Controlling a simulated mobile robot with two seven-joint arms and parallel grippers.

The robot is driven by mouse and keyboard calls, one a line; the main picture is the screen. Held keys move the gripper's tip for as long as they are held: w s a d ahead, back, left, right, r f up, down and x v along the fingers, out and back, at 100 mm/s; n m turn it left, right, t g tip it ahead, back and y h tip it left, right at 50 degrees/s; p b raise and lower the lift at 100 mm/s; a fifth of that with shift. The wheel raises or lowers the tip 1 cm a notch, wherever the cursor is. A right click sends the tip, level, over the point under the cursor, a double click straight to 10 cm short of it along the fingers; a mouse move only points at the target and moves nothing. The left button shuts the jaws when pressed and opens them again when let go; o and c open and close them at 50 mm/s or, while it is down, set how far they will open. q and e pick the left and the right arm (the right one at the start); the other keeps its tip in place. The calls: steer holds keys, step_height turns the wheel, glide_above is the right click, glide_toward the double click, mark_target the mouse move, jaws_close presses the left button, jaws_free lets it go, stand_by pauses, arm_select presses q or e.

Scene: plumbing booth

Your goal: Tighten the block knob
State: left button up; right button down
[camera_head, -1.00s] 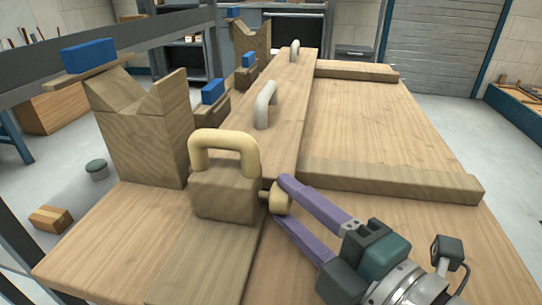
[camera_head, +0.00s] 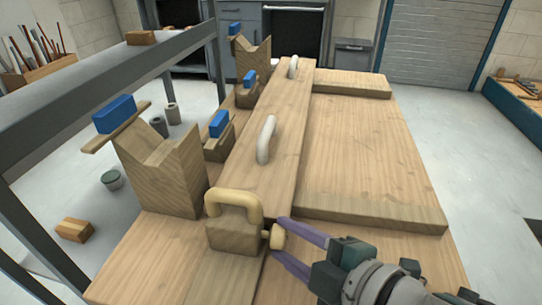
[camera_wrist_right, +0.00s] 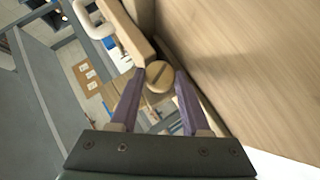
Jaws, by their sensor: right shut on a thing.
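The wooden block (camera_head: 233,236) with a cream loop handle (camera_head: 233,199) sits on a wooden board near the front of the bench. Its small round knob (camera_head: 277,237) sticks out from the block's right side. In the right wrist view the slotted face of the knob (camera_wrist_right: 159,76) shows between the purple fingers. My right gripper (camera_head: 280,236) comes from the right and is shut on the knob, one finger on each side. In the right wrist view its fingertips (camera_wrist_right: 158,86) flank the knob. My left gripper is not in view.
A V-notched wooden block (camera_head: 165,175) stands left of the knob block. Grey handles (camera_head: 266,140) rise from the long raised board behind. A grey metal rail (camera_head: 100,85) runs along the left. The flat bench panel (camera_head: 365,150) at right is bare.

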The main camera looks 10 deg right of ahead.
steer(key=c, duration=0.7)
jaws_free()
steer(key=shift+o, duration=0.2)
steer(key=shift+r, duration=0.1)
steer(key=p+v, duration=0.3)
steer(key=v, duration=0.7)
steer(key=shift+w, duration=0.1)
